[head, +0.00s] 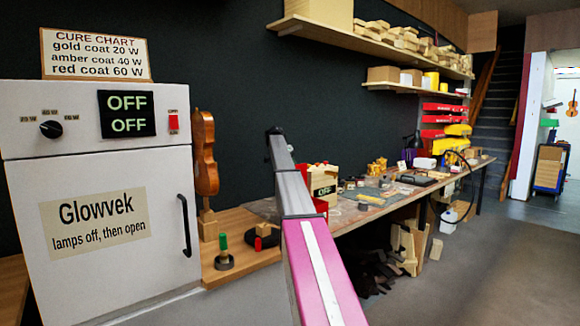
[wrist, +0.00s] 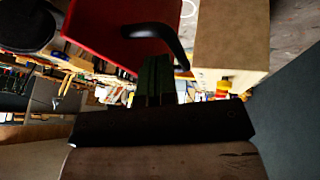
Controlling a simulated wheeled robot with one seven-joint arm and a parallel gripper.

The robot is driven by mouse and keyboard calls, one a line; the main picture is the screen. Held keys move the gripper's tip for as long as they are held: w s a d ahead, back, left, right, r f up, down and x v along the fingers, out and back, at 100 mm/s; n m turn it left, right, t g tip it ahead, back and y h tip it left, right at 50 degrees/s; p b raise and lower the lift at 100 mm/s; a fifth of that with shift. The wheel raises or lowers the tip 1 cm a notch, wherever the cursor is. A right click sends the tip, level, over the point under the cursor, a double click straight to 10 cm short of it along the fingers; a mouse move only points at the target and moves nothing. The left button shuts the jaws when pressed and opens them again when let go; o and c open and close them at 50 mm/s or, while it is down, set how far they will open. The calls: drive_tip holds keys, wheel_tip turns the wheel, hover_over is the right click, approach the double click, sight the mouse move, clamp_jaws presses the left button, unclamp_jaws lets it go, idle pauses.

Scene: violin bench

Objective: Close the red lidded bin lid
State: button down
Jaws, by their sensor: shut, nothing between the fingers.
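In the wrist view, a broad red panel (wrist: 110,28), which may be part of the red lidded bin, fills the upper left, with a curved black bar (wrist: 160,38) at its right end. My gripper (wrist: 154,72) is shut and empty, its dark green fingers just below the bar in the picture; I cannot tell whether they touch it. In the head view, a small red part (head: 321,206) shows beside my arm on the bench, perhaps the same thing. The lid's angle cannot be told. My gripper is not clearly visible in the head view.
A white Glowvek cabinet (head: 100,190) stands at left, its display reading OFF. A violin body (head: 205,152) stands on the wooden bench (head: 240,278). Floor (head: 480,260) at right is clear.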

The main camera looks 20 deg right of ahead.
drive_tip(key=s+t, duration=0.1)
drive_tip(key=s+d+t, duration=0.1)
drive_tip(key=s, duration=0.1)
drive_tip(key=s+t+y, duration=0.1)
drive_tip(key=s, duration=0.1)
drive_tip(key=shift+d+m, duration=0.25)
drive_tip(key=shift+m, duration=0.15)
drive_tip(key=s+d+f+m+t+y, duration=0.1)
drive_tip(key=s+d+f+t, duration=0.1)
drive_tip(key=s+f+t, duration=0.3)
drive_tip(key=s+d+f+m+t+y, duration=0.1)
drive_tip(key=s+d+f+t+y, duration=0.1)
drive_tip(key=s+f+t, duration=0.4)
drive_tip(key=shift+s+d+f+m, duration=0.4)
drive_tip(key=shift+s+f, duration=0.45)
drive_tip(key=shift+f, duration=0.95)
drive_tip(key=shift+s, duration=0.15)
